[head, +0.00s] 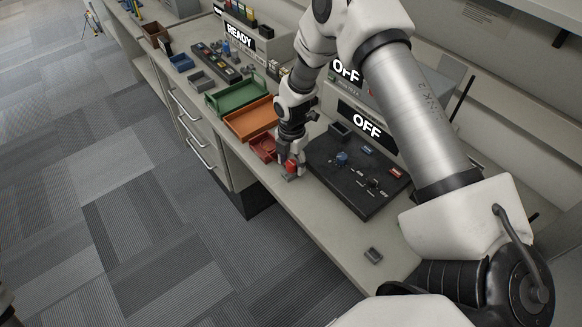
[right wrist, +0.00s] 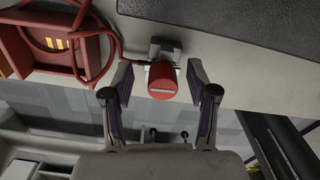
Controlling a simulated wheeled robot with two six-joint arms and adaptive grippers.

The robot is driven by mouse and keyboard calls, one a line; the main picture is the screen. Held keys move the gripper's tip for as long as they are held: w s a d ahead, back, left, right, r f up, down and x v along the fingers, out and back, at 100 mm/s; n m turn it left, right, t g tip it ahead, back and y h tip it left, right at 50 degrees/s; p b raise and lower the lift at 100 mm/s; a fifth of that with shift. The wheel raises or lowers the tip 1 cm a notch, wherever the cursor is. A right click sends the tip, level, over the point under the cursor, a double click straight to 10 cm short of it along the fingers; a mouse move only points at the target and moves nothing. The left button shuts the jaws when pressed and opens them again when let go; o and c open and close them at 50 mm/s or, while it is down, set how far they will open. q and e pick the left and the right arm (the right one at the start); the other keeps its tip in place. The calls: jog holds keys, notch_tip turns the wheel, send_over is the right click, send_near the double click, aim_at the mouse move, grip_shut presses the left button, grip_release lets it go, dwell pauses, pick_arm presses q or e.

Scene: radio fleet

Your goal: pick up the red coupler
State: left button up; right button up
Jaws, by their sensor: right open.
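The red coupler (right wrist: 163,82) is a red round-ended piece with a pale slot mark, set against a grey block on the bench, in the right wrist view. It also shows small in the head view (head: 291,166), just below my right wrist. My right gripper (right wrist: 157,78) is open, with one finger on each side of the coupler and a visible gap to each. The fingers are hard to make out in the head view.
A dark panel (head: 337,195) with small coloured parts lies right of the coupler. A red tray (head: 262,149) with a red cable is close on the left; an orange tray (head: 246,123) and a green tray (head: 233,97) stand beyond. The bench's front edge is near.

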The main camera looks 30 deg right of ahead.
jog(key=shift+s+r, duration=0.1)
jog(key=shift+s, duration=0.05)
jog(key=shift+s+a+r, duration=0.1)
jog(key=shift+a, duration=0.1)
jog(key=c, duration=0.4)
pick_arm(q)
jog(key=shift+s+a, duration=0.15)
jog(key=shift+s, duration=0.15)
pick_arm(e)
grip_shut()
